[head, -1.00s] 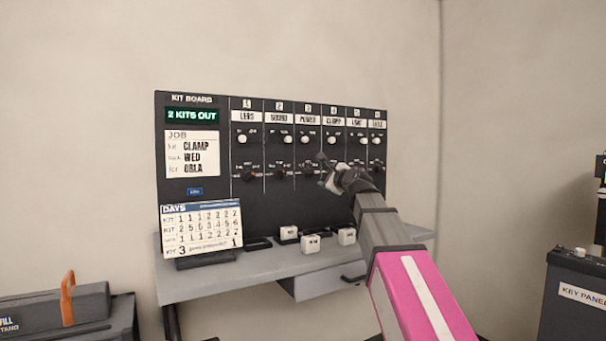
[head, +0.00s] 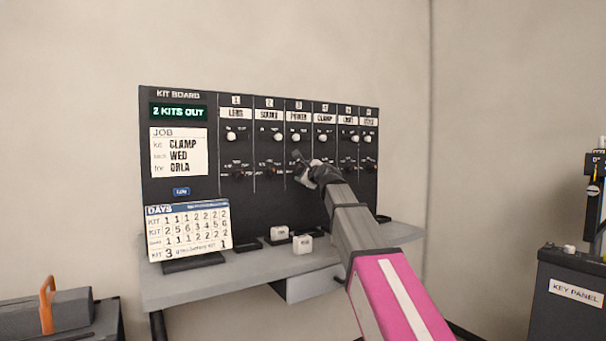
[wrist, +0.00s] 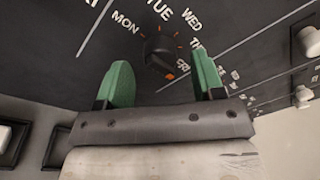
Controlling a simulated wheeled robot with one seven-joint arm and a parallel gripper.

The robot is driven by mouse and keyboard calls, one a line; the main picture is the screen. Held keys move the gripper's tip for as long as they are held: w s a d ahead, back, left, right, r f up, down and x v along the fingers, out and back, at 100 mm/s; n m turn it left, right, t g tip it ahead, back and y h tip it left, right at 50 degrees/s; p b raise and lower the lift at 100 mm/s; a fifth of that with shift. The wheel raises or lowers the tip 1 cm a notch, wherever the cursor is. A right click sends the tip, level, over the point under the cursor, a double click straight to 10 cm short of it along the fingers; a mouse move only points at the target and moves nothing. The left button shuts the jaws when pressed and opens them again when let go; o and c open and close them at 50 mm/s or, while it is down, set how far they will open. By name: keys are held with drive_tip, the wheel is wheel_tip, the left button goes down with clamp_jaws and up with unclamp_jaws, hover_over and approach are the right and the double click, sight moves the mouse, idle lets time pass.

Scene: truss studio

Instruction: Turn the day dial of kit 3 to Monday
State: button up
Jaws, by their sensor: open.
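The kit board (head: 190,225) stands upright on a grey desk, with numbered columns, each with a white knob above a dark day dial. Kit 3, labelled POWER (head: 298,116), has its dial largely hidden by my gripper (head: 303,172) in the head view. In the wrist view a dark round dial (wrist: 158,50) shows MON, TUE and WED around it, with smaller, partly hidden labels to the right. An orange mark (wrist: 170,76) sits at its lower right, by what looks like FRI. My gripper (wrist: 164,82) is open, green fingers either side of and just short of the dial, apparently not touching it.
A calendar card (head: 188,232) leans at the board's lower left. White blocks (head: 303,244) and dark trays lie on the desk (head: 215,280). A key panel (head: 575,292) stands at the right. A case with an orange handle (head: 47,305) is at the lower left.

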drive_tip(key=shift+w+a, duration=0.3)
drive_tip(key=shift+w, duration=0.3)
drive_tip(key=c, duration=0.9)
